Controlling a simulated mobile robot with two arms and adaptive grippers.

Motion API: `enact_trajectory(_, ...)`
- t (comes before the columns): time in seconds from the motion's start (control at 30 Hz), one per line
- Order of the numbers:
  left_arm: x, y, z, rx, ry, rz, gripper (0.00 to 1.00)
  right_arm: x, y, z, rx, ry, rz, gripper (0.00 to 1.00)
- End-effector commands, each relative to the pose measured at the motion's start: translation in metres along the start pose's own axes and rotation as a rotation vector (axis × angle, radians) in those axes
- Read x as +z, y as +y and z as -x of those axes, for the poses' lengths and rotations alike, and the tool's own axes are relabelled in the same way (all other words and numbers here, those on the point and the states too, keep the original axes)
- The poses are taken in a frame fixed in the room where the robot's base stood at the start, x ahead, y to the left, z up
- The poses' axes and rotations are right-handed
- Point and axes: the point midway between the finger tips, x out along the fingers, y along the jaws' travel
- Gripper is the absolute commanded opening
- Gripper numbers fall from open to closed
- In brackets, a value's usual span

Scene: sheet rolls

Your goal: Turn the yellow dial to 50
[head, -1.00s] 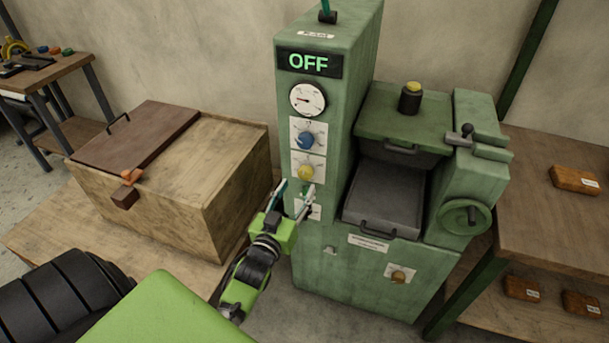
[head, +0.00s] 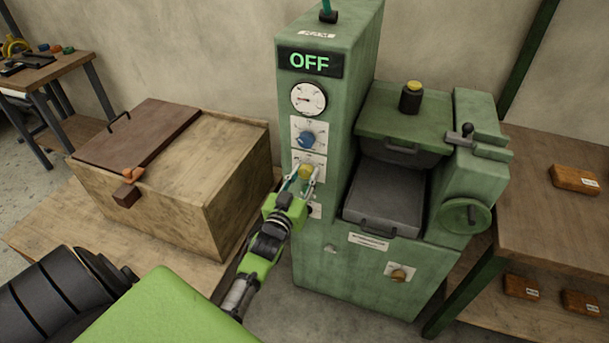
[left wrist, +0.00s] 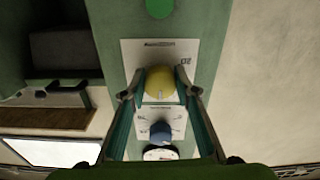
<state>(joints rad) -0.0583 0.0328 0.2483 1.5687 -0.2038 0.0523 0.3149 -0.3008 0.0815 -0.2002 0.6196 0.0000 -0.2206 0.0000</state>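The yellow dial (head: 305,172) sits on a white plate on the front of the green machine (head: 345,250), below the blue dial (head: 307,139). My left gripper (head: 304,178) is at the yellow dial, its two fingers apart on either side of it. In the left wrist view the yellow dial (left wrist: 160,83) lies between the fingertips; I cannot tell whether they touch it. The blue dial (left wrist: 161,132) shows beyond it. The dial's scale is too small to read surely. The display (head: 309,62) reads OFF. My right gripper is not in view.
A wooden box (head: 205,180) with a brown lid stands left of the machine. A handwheel (head: 465,216) and a tray with a handle are on the machine's right side. A wooden shelf (head: 545,215) with orange-brown blocks stands at the right.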

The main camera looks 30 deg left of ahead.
Motion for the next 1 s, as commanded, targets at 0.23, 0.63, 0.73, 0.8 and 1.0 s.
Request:
enact_trajectory(0.23, 0.0001, 0.0002, 0.0002, 0.0, 0.0, -0.024, 0.07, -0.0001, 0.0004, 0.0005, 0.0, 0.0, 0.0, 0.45)
enact_trajectory(0.63, 0.0001, -0.0005, 0.0001, 0.0, -0.001, -0.27, 0.07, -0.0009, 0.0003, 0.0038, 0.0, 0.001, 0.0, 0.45)
enact_trajectory(0.73, 0.0002, -0.0007, 0.0001, 0.0, -0.001, -0.364, 0.07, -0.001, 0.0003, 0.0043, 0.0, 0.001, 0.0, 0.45)
enact_trajectory(0.8, 0.0003, -0.0008, 0.0002, 0.0, -0.001, -0.432, 0.07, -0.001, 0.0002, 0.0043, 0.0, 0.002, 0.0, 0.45)
enact_trajectory(1.0, 0.0004, -0.0012, 0.0002, 0.0, -0.001, -0.622, 0.07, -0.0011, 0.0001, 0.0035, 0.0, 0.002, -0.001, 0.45)
